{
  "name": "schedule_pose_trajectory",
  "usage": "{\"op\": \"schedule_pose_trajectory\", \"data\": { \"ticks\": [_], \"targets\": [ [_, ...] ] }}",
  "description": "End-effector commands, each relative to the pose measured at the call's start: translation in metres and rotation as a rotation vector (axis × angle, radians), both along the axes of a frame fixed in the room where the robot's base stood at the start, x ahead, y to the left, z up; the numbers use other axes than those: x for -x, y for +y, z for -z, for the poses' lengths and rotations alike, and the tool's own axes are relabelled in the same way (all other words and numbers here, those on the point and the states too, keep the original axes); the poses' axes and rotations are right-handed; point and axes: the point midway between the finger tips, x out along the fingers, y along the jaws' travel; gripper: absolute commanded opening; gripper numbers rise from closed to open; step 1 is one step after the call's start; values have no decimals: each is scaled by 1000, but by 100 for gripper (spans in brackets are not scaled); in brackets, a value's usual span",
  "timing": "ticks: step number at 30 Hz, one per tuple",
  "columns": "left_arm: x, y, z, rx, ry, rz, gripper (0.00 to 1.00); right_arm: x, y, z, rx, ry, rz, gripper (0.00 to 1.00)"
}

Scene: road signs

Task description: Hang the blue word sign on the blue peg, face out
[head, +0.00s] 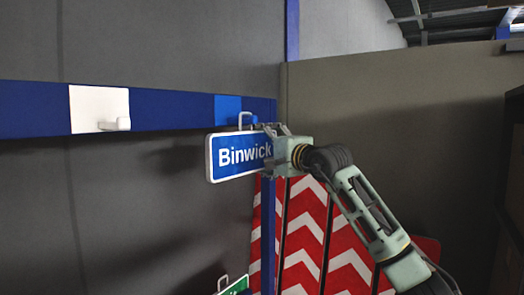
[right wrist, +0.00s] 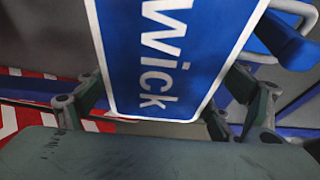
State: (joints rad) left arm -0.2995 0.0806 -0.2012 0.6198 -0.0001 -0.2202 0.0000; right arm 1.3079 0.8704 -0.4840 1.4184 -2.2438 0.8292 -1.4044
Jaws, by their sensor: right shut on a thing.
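The blue word sign (head: 238,155), white-edged and reading "Binwick", is upright with its lettering toward the head camera. My right gripper (head: 272,145) is shut on its right end; the sign also fills the middle of the right wrist view (right wrist: 165,50). The sign's pale wire loop (head: 240,115) stands above its top edge. The blue peg (right wrist: 290,42) shows close to the loop in the right wrist view, and the loop appears to pass around it. I cannot tell whether the peg bears the sign. My left gripper is not in view.
A blue rail (head: 175,108) crosses the grey wall, with a bright blue patch (head: 227,105) behind the sign. A white panel (head: 98,108) carries a white peg (head: 117,124) to the left. Below are a green sign (head: 236,286) and red-and-white chevron boards (head: 303,235).

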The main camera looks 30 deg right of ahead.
Motion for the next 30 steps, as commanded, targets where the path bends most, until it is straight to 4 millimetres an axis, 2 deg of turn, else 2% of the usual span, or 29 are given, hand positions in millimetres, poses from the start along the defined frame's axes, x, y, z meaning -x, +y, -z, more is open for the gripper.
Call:
{"op": "schedule_pose_trajectory", "data": {
  "ticks": [12,13,18,30],
  "targets": [
    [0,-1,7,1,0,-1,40,0,0,8,0,-3,0,49],
    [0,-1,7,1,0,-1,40,1,0,7,0,-4,0,87],
    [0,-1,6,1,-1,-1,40,0,0,7,0,-3,0,100],
    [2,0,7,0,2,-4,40,2,-1,9,2,2,1,100]
  ]
}}
